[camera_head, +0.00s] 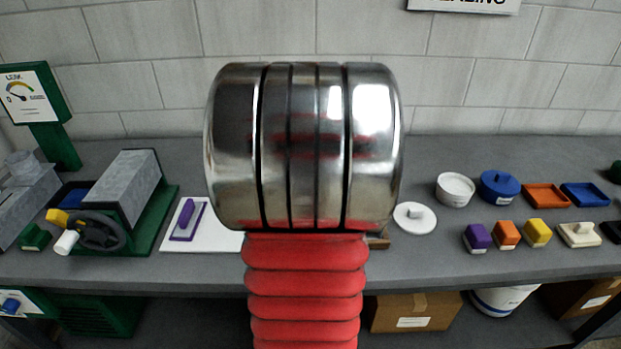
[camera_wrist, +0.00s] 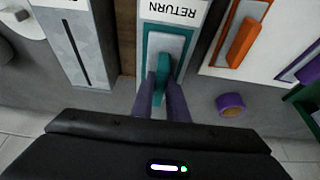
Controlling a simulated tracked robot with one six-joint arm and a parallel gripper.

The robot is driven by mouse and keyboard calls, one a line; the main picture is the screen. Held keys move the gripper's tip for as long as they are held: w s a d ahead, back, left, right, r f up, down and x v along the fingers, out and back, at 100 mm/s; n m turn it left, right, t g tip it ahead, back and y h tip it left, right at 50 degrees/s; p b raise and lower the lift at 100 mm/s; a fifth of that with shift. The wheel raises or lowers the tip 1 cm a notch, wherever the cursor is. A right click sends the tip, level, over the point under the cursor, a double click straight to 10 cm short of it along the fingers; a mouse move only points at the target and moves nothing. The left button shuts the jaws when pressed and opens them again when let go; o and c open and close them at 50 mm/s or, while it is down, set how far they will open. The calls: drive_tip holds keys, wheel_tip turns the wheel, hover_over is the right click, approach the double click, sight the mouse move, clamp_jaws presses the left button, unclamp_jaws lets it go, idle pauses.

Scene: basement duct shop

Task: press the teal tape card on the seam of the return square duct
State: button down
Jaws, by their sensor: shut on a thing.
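In the wrist view the teal tape card (camera_wrist: 151,37) is a teal-edged plate with a pale middle and a teal grip. My gripper (camera_wrist: 162,92) is shut on that grip. The card is over a white strip marked RETURN (camera_wrist: 176,11), upside down in this view; I cannot tell whether it touches anything below. A grey duct with a dark lengthwise seam (camera_wrist: 78,50) lies to the left of the card. I cannot tell whether it is the return duct. In the head view my arm hides the gripper and card.
An orange tape card (camera_wrist: 243,42) on a white board and a purple roll (camera_wrist: 231,104) are to the right. In the head view a green-based machine (camera_head: 165,205) stands left, with a purple tape card (camera_head: 186,219) beside it.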

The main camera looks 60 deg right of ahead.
idle(0.4)
drive_tip(key=shift+r, duration=4)
drive_tip(key=shift+s, duration=0.15)
